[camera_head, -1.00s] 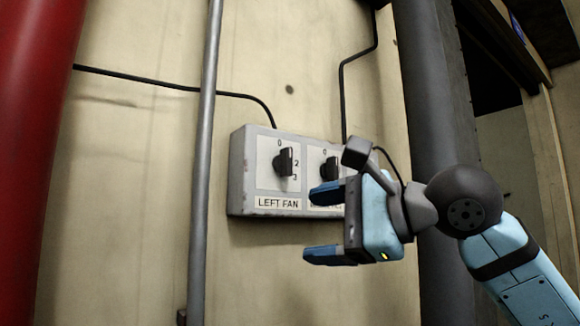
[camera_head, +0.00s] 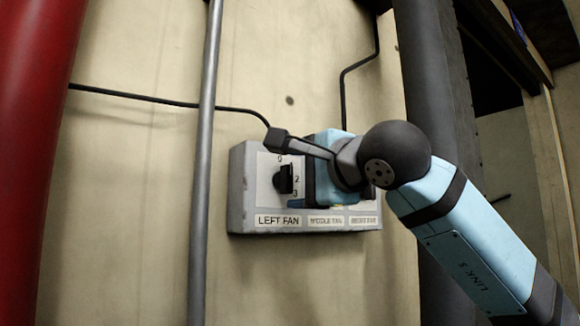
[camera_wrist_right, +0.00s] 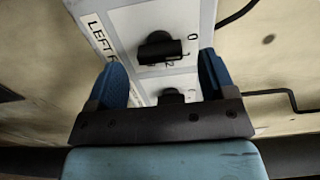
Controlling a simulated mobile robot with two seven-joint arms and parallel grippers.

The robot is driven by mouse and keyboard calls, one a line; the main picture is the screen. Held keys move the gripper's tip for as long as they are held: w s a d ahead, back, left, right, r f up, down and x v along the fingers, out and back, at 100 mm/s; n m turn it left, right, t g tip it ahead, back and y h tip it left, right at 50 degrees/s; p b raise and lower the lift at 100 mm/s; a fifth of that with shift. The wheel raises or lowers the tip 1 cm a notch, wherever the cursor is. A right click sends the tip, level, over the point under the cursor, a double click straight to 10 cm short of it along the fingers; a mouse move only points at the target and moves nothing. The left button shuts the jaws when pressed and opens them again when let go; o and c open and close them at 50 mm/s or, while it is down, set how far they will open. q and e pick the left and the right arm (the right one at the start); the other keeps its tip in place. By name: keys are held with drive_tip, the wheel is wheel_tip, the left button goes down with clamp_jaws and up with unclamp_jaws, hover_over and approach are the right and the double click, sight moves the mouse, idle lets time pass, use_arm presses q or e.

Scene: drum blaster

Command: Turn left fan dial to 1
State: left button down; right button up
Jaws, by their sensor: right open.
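The left fan dial (camera_head: 284,180) is a black knob on the left panel of a grey control box (camera_head: 238,190). The marks 0, 2 and 3 show around it; I cannot tell which mark it points to. The label LEFT FAN is below it. My right gripper (camera_head: 309,180) is open just right of this dial, in front of the middle of the box. In the right wrist view, the left fan dial (camera_wrist_right: 160,48) lies ahead, between the lines of the two open blue fingers (camera_wrist_right: 161,62). No contact is visible. My left gripper is not in view.
A second dial (camera_wrist_right: 171,96) shows between the fingers in the wrist view; my gripper hides it in the head view. A grey pipe (camera_head: 205,150) runs vertically left of the box, with a red column (camera_head: 35,150) further left. Black cables run along the wall.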

sight(285, 180)
drive_tip(key=shift+p+x, duration=0.35)
drive_tip(key=shift+x, duration=1.15)
drive_tip(key=shift+c, duration=0.2)
drive_tip(key=c, duration=0.9)
drive_tip(key=shift+f+m+b, duration=0.15)
drive_tip(key=shift+m+b, duration=0.15)
drive_tip(key=shift+b, duration=0.4)
drive_tip(key=m+b, duration=0.2)
drive_tip(key=b, duration=0.2)
drive_tip(key=shift+f+m, duration=0.15)
drive_tip(key=shift+m, duration=0.25)
drive_tip(key=m+b, duration=0.3)
drive_tip(key=shift+b, duration=0.35)
drive_tip(key=shift+r+m+b, duration=0.25)
drive_tip(key=shift+m+b, duration=0.25)
drive_tip(key=shift+m, duration=0.2)
